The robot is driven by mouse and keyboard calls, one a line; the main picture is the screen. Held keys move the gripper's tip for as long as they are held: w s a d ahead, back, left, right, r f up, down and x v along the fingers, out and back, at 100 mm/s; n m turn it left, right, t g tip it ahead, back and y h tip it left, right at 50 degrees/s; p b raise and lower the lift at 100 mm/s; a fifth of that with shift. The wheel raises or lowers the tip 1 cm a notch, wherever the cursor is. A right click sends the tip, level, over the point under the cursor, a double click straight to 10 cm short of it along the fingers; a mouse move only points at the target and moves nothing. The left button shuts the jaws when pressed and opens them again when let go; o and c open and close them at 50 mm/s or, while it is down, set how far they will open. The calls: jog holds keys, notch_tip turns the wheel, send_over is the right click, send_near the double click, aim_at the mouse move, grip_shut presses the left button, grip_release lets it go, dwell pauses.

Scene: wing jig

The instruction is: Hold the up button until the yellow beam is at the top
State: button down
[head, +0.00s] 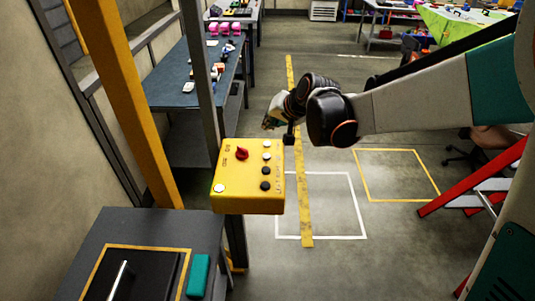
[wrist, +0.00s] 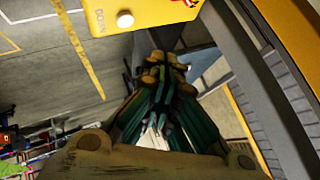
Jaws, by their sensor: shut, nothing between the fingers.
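The yellow control box (head: 249,204) hangs beside a grey post in the head view. It has a red knob (head: 242,153), a white button (head: 267,156) at upper right, black buttons (head: 265,171) below that and another white button (head: 219,188) at lower left. I cannot tell which is the up button; the lettering is too small. The box's corner (wrist: 105,30) and a white button (wrist: 125,19) show in the wrist view. My gripper (head: 270,123) is shut and empty, above and beyond the box, apart from it. Its closed fingers show in the wrist view (wrist: 163,68). A yellow beam (head: 125,100) slants at left; I cannot tell if it is the task's beam.
A grey cabinet (head: 137,221) with a dark panel and teal block stands at front left. A blue-topped table (head: 180,80) is behind the posts. A red ladder (head: 465,183) stands at right. The marked floor right of the box is clear.

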aim_at(269, 154)
jog(key=shift+f, duration=0.1)
notch_tip(269, 154, down, 9)
jog(key=b, duration=0.6)
dwell(1.3)
jog(key=shift+f+b, duration=0.25)
jog(key=shift+b, duration=0.25)
